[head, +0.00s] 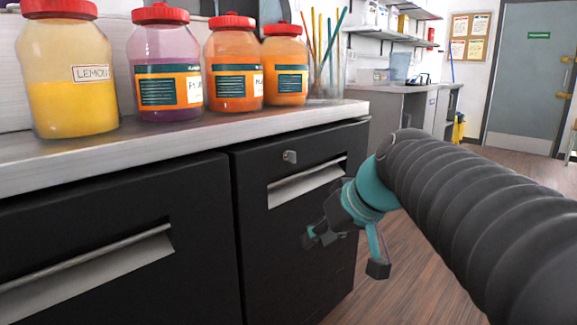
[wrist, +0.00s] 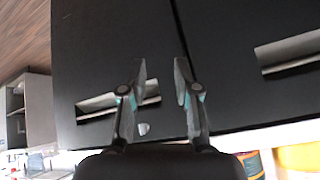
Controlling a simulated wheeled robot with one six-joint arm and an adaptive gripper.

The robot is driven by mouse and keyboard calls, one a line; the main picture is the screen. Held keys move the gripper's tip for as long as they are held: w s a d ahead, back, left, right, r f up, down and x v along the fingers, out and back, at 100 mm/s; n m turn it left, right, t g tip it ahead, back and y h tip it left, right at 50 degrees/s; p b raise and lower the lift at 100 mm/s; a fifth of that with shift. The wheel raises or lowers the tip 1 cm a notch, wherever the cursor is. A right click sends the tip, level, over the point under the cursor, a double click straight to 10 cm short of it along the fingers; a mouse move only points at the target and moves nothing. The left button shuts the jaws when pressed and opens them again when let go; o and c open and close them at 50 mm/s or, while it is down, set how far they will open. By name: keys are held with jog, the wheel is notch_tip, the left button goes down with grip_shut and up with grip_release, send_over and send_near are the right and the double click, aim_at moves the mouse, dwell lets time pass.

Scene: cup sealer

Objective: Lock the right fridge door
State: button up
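The right fridge door (head: 262,240) is black, with a recessed metal handle (head: 305,184) and a small silver lock (head: 290,156) above the handle. The door looks closed. In the wrist view the scene is upside down, so this door (wrist: 90,45) is on the left, and the lock (wrist: 143,129) shows between my fingers near the left one. My gripper (head: 344,253) is open and empty in front of the door, below and to the right of the lock. In the wrist view its fingertips (wrist: 159,75) are apart. Whether they touch the door cannot be told.
The left fridge door (head: 110,250) looks closed beside it. Several red-lidded jars (head: 234,70) and a glass of straws (head: 326,75) stand on the counter (head: 180,140) above. Wooden floor (head: 400,265) lies to the right. A grey door (head: 530,80) is at the back.

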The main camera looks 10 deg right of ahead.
jog(key=w+d+r+n+t+y+b, duration=0.25)
jog(key=w+r, duration=0.25)
jog(key=w, duration=0.3)
jog(key=n+t+y+b, duration=0.2)
send_near(295, 155)
jog(key=shift+g, duration=0.25)
jog(key=x, duration=1)
jog(key=shift+w+d+r, duration=0.15)
jog(key=shift+w, duration=0.05)
grip_shut()
